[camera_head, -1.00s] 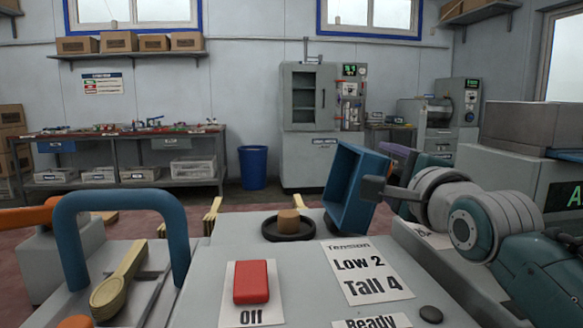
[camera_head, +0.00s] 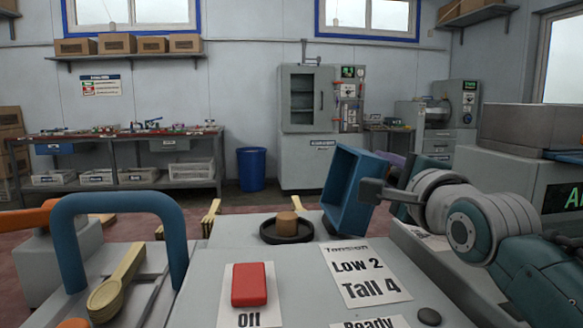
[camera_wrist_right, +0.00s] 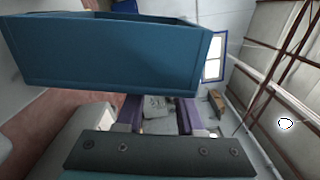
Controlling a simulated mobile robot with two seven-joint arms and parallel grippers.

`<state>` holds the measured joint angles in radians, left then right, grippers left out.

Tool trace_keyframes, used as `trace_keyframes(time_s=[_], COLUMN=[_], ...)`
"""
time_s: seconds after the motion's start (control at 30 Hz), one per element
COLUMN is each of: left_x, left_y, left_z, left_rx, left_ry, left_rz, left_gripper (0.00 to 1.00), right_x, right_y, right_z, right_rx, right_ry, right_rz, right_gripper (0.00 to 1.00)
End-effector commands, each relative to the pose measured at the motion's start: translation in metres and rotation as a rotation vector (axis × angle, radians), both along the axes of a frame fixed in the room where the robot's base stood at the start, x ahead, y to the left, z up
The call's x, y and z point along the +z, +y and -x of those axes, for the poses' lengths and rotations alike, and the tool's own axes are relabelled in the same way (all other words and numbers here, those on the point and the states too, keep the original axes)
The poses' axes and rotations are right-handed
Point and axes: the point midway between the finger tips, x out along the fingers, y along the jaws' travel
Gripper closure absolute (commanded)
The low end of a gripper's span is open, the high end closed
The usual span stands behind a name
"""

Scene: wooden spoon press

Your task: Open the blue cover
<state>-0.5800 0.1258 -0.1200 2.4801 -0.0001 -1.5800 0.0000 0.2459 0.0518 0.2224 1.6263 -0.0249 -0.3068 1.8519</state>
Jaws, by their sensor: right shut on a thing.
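The blue cover (camera_head: 352,192) is an open-sided box. It stands tilted up on the grey machine top, to the right of a black round dish (camera_head: 286,229) with a wooden knob (camera_head: 287,222). The dish and knob are uncovered. My right gripper (camera_head: 374,190) comes in from the right and is shut on the cover's right side; the exact contact is hard to see. In the right wrist view the cover (camera_wrist_right: 115,55) fills the upper left, above the purple fingers.
A red button (camera_head: 249,284) marked Off and a tension label (camera_head: 366,275) are on the machine top. A blue arched handle (camera_head: 120,206) stands at the left beside stacked wooden spoons (camera_head: 115,280). The top between button and dish is clear.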

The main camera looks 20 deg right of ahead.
Motion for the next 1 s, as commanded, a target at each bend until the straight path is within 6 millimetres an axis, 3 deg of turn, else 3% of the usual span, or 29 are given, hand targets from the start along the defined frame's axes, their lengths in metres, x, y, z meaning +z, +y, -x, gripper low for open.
trace_keyframes(time_s=[0.77,1.0], left_x=[0.001,0.029], left_y=[-0.003,-0.002], left_z=[0.000,0.000], left_rx=[0.007,0.006], left_ry=[0.001,0.000], left_rz=[0.011,0.008], left_gripper=[0.50,0.50], right_x=[0.001,0.017], right_y=[0.000,0.013], right_z=[0.000,-0.003], right_rx=[0.000,0.000], right_ry=[0.000,0.035], right_rz=[0.002,0.135], right_gripper=[1.00,1.00])
